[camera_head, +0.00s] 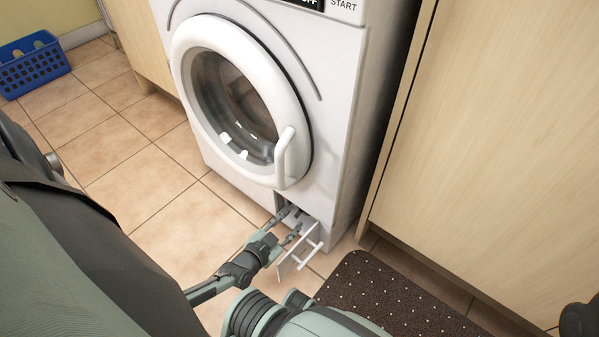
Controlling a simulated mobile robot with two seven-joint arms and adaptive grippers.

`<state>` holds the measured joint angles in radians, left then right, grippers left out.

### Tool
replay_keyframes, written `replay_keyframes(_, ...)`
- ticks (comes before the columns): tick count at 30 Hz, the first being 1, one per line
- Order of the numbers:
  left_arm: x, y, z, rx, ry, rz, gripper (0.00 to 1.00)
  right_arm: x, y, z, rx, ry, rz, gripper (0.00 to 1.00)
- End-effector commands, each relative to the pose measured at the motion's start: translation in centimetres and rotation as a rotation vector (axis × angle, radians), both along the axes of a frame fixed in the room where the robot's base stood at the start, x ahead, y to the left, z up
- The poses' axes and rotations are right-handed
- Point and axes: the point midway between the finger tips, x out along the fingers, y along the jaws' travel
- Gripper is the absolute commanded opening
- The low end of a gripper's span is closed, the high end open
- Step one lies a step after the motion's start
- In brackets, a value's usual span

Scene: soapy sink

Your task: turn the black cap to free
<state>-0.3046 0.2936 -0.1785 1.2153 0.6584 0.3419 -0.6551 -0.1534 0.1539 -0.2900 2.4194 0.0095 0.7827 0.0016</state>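The white washing machine (328,130) has a small compartment open at its lower right front. Its white flap (299,251) is swung out and down towards me. My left gripper (291,220) is at the mouth of this compartment, with its fingers spread apart and pointing in. Dark shapes show in the shaded opening just beyond the fingertips. The black cap cannot be made out clearly among them, and I cannot tell whether the fingers touch it. My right gripper is not in view.
The machine's round door (283,95) is shut above the compartment. A wooden cabinet (490,150) stands to the right. A dark dotted mat (385,300) lies in front of it. A blue basket (35,70) is far left. The tiled floor (150,185) on the left is clear.

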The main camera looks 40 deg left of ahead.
Motion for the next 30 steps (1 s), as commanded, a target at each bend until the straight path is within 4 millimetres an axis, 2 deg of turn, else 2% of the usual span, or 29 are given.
replay_keyframes(3,2.0,0.2,-1.0,0.001,-0.003,0.000,0.33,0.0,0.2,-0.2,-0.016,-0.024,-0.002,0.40)
replay_keyframes(6,3.1,0.2,-1.4,0.001,-0.002,0.000,0.33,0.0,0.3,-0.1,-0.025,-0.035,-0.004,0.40)
replay_keyframes(11,4.0,0.2,-1.6,0.001,-0.001,-0.001,0.33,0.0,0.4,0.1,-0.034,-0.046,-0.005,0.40)
replay_keyframes(18,4.1,0.2,-1.5,0.002,-0.001,-0.001,0.33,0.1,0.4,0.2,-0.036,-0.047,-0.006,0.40)
replay_keyframes(19,4.1,0.2,-1.5,0.002,-0.001,-0.001,0.32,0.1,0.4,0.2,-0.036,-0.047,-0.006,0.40)
replay_keyframes(27,4.1,0.3,-1.5,0.002,-0.001,0.000,0.00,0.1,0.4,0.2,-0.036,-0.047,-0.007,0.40)
replay_keyframes(30,4.1,0.2,-1.5,0.002,-0.001,-0.001,0.00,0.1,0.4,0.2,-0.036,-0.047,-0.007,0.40)
